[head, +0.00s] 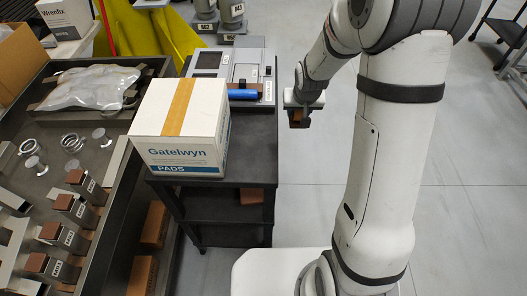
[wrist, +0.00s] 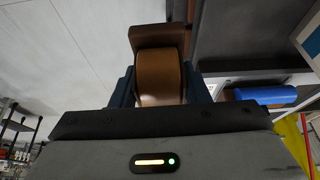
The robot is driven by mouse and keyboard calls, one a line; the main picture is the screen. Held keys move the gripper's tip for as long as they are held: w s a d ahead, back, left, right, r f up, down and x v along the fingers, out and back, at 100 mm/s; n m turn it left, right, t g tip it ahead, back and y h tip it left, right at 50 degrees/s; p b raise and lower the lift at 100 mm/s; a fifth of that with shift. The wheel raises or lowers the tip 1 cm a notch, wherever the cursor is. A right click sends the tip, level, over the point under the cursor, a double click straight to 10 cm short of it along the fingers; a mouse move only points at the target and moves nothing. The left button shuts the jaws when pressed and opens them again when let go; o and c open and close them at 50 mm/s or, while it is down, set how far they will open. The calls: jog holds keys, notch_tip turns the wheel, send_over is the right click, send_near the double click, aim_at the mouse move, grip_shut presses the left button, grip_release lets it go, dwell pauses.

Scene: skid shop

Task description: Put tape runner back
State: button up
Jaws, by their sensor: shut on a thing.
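My gripper (head: 299,108) is at the end of my arm, to the right of the dark cart, over open floor. It is shut on a brown, rounded, roll-like thing with a darker brown block at its end, which looks like the tape runner (head: 298,121). In the wrist view the tape runner (wrist: 160,80) sits between the two dark blue fingers. In the head view the gripper partly hides it. It is held clear of the cart.
The dark cart (head: 262,160) carries a white Gatelwyn box (head: 180,150), a grey device (head: 246,62) and a blue cylinder (head: 243,94). A workbench with springs and labelled blocks (head: 68,205) lies left. Yellow stands (head: 150,30) are behind. Floor to the right is mostly clear.

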jog(key=s+a+r+b, duration=0.5)
jog(key=s+a+b, duration=0.2)
jog(key=a+b, duration=0.3)
jog(key=f, duration=0.3)
jog(key=a+f, duration=0.1)
jog(key=f, duration=0.5)
jog(key=shift+a+f, duration=0.15)
jog(key=shift+f, duration=0.05)
jog(key=shift+f, duration=0.2)
jog(key=o, duration=1.1)
jog(key=shift+r, duration=0.1)
